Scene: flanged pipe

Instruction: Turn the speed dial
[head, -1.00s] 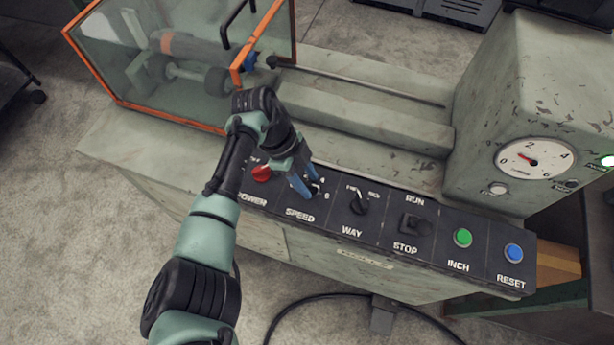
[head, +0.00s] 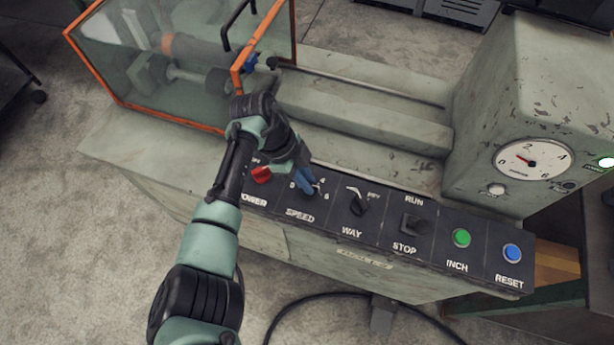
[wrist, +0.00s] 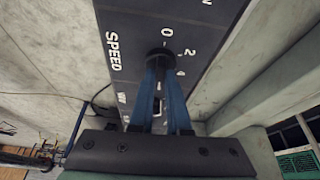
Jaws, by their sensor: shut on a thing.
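The black speed dial (wrist: 160,56) sits on the dark control panel above the SPEED label, with numbers around it. In the head view the dial is mostly hidden behind my gripper (head: 306,188). My gripper (wrist: 160,72) has blue fingers that are shut on the dial. In the wrist view the fingers reach the dial from below, with 0, 2 and 4 showing beside it. The dial's exact pointing direction is hidden by the fingers.
The red power switch (head: 261,175) is close on the left, and the WAY knob (head: 359,204) on the right. Further right are the RUN/STOP switch (head: 414,225), green INCH button (head: 461,238) and blue RESET button (head: 512,252). An orange-framed guard (head: 150,113) stands behind left.

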